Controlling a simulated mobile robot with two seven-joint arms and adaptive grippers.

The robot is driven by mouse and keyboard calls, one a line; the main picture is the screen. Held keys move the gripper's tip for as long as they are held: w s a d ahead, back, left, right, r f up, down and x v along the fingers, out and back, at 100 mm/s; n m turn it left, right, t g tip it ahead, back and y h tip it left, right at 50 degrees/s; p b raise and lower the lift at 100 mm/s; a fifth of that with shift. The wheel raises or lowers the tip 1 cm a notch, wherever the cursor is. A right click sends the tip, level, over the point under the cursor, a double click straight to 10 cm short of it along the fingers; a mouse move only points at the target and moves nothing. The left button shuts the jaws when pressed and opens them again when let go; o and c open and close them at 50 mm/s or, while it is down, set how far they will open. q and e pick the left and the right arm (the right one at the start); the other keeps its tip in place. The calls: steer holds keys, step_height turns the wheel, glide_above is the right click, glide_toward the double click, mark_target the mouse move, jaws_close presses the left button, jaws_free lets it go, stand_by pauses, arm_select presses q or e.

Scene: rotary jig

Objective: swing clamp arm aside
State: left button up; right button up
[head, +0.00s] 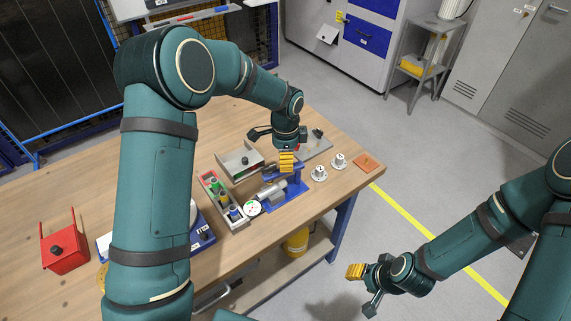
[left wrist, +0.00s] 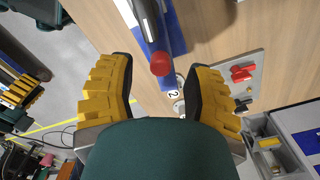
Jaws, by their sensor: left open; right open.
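My left gripper (head: 275,148) is open over the far right part of the wooden bench, above a blue jig (head: 298,186). In the left wrist view, its yellow-padded fingers are spread wide around empty space (left wrist: 158,92). There a dark grey clamp arm (left wrist: 146,25) with a red round tip (left wrist: 160,64) lies over the blue base (left wrist: 174,38). The red tip appears in the gap between the fingers, with no visible contact. In the head view the gripper partly hides the clamp arm. My right gripper (head: 363,288) is open and empty over the floor, right of the bench.
White flanged parts (head: 319,173) and an orange square (head: 367,163) sit near the bench's right end. A grey bin (head: 240,166), a tray of small coloured items (head: 214,184) and a dial gauge (head: 252,208) crowd the jig's left. A red box (head: 65,256) stands at far left.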

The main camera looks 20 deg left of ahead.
arm_select(q)
steer(key=shift+f, duration=1.4)
arm_select(e)
steer(key=shift+f, duration=0.1)
arm_select(q)
steer(key=shift+o, duration=0.2)
jaws_close()
steer(key=shift+a, duration=0.15)
arm_select(e)
steer(key=shift+d, duration=0.15)
